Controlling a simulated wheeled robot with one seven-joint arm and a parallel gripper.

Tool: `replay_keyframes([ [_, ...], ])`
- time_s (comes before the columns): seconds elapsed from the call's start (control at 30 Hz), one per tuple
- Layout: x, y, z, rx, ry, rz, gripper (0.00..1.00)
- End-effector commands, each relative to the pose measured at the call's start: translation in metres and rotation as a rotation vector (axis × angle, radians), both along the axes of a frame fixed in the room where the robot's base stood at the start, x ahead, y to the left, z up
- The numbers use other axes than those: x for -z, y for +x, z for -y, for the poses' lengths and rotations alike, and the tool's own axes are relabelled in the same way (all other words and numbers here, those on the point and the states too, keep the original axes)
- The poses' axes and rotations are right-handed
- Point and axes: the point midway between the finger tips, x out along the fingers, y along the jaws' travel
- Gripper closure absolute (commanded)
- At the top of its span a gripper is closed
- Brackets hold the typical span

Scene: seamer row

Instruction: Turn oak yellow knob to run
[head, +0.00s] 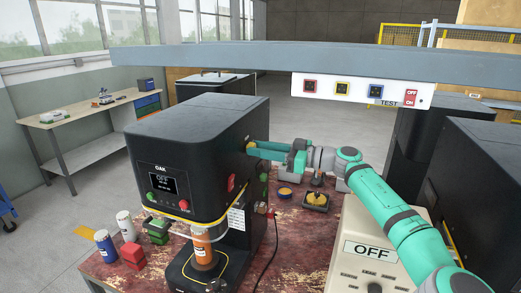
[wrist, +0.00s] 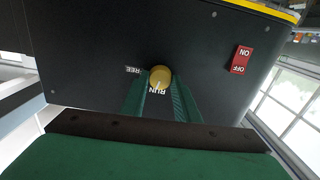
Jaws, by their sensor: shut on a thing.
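The black OAK machine (head: 200,150) stands on the worn red table, and its front screen reads OFF. Its yellow knob (wrist: 160,75) is on the dark side panel, with the upside-down labels FREE to its left and RUN just below it in the wrist view. A pale mark on the knob's lower edge seems to face RUN, but it is too small to be sure. My gripper (wrist: 160,88) is shut on the knob, one green finger on each side. In the head view my gripper (head: 254,150) reaches the machine's right side and mostly hides the knob.
A red ON/OFF rocker switch (wrist: 241,60) is on the same panel. A grey beam with a white button box (head: 360,90) spans above my arm. A beige box marked OFF (head: 374,250) stands under my arm. Small coloured parts and a black cable lie on the table.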

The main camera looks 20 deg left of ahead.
Motion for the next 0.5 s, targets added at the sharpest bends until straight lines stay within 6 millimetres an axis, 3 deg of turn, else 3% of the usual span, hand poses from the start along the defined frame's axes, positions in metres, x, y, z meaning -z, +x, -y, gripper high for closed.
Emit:
replay_keyframes([
  [0.3, 0.0003, -0.0008, -0.0002, -0.001, -0.006, 0.224, 0.94],
  [0.5, 0.0008, -0.0009, -0.0001, -0.001, -0.01, 0.248, 0.94],
])
